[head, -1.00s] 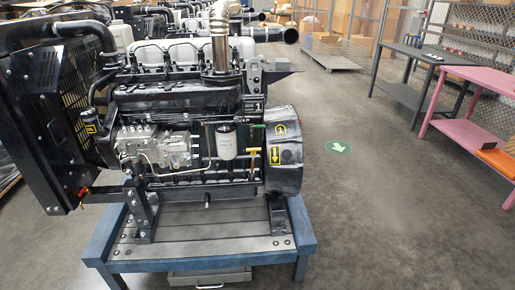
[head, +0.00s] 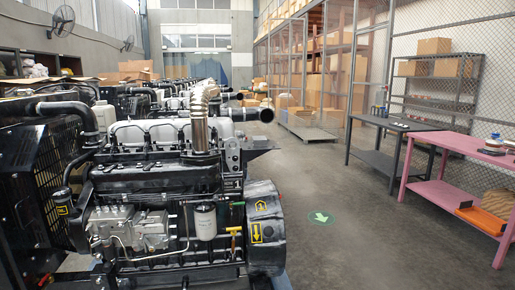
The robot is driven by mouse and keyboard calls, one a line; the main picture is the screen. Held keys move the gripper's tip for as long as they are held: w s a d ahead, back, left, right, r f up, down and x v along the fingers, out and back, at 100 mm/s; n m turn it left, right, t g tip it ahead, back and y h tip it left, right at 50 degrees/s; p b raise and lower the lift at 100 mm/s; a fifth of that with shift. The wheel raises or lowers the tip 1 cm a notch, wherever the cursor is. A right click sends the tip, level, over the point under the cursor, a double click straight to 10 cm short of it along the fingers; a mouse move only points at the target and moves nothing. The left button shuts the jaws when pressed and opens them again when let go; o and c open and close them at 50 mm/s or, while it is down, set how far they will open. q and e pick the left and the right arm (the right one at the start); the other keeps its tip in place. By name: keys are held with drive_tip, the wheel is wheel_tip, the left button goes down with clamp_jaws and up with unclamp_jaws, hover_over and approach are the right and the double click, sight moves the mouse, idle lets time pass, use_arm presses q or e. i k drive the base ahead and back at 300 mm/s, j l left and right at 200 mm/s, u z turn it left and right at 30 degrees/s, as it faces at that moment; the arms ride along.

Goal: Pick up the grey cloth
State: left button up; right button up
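I cannot make out a grey cloth in the head view. Small items (head: 491,151) lie on the pink table (head: 440,140) at the right, too small to tell what they are. Neither of my grippers is in view.
A black diesel engine (head: 150,200) fills the left foreground, with more engines in a row behind it. A dark grey table (head: 395,123) stands beyond the pink one. An orange object (head: 482,219) lies on the pink table's lower shelf. The floor with a green arrow mark (head: 321,218) is clear.

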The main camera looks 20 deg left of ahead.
sight(256, 141)
drive_tip(key=i+z, duration=0.1)
drive_tip(key=z, duration=0.45)
drive_tip(key=i+z, duration=0.25)
drive_tip(key=i, duration=0.55)
drive_tip(key=i+j+z, duration=0.1)
drive_tip(key=i+z, duration=0.15)
drive_tip(key=i, duration=0.55)
drive_tip(key=i+u, duration=0.4)
drive_tip(key=i+l+u, duration=0.1)
drive_tip(key=i+u, duration=0.3)
drive_tip(key=i+l+u, duration=0.25)
drive_tip(key=i+u, duration=0.15)
drive_tip(key=i, duration=0.15)
drive_tip(key=i+j+u, duration=0.15)
drive_tip(key=u, duration=0.3)
drive_tip(key=i+j+u, duration=0.1)
drive_tip(key=i+u, duration=0.2)
drive_tip(key=u, duration=0.15)
drive_tip(key=i+u, duration=0.25)
drive_tip(key=u, duration=0.2)
drive_tip(key=i+l+u, duration=0.15)
drive_tip(key=u, duration=0.3)
drive_tip(key=i+l+u, duration=0.2)
drive_tip(key=i+u, duration=0.25)
drive_tip(key=k, duration=0.1)
